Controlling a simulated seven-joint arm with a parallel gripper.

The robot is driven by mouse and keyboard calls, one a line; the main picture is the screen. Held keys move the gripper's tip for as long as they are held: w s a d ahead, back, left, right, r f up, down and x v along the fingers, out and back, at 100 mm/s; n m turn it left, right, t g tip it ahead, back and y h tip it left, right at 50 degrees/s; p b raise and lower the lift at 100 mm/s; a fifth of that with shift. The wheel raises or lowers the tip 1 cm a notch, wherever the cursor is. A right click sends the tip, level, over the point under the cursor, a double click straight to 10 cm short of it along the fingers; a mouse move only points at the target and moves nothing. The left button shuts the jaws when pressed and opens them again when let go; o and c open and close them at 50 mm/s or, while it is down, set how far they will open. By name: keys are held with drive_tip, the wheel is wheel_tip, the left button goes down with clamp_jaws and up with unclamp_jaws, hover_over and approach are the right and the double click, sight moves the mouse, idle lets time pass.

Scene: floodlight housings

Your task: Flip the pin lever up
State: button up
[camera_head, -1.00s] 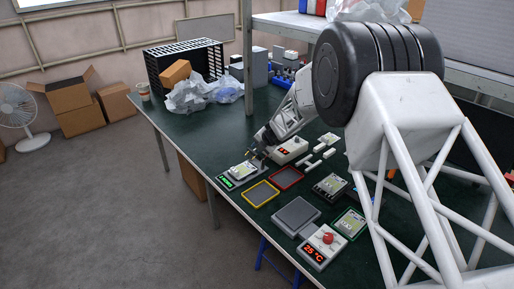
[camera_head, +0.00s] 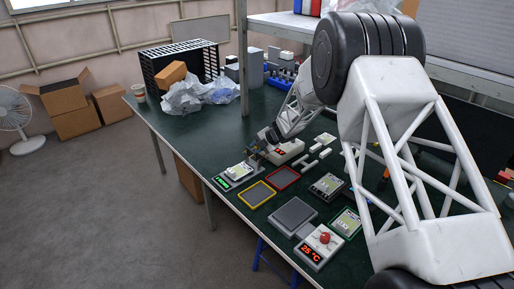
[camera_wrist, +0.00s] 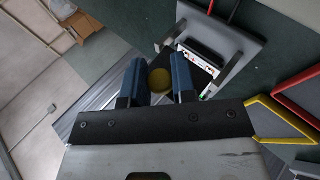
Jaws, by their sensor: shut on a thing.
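In the wrist view, my gripper (camera_wrist: 158,85) has its two dark blue fingers close around a round, yellowish knob (camera_wrist: 159,79). The knob appears to be the end of the pin lever; the rest of the lever is hidden. Just beyond it is a grey fixture (camera_wrist: 240,45) with a white-labelled board (camera_wrist: 200,68) in it. In the head view, my gripper (camera_head: 256,152) is at the far side of the fixture with the green display (camera_head: 222,183). A pale board (camera_head: 238,170) lies in that fixture. The lever is too small to make out there.
Yellow-rimmed (camera_head: 257,194) and red-rimmed (camera_head: 284,178) trays lie right of the fixture. A grey plate (camera_head: 293,214) and a red-knobbed temperature unit (camera_head: 319,246) are nearer. The table's left edge is close to the fixture.

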drive_tip(key=o, duration=0.9)
drive_tip(key=shift+v, duration=3.9)
drive_tip(key=shift+r, duration=0.1)
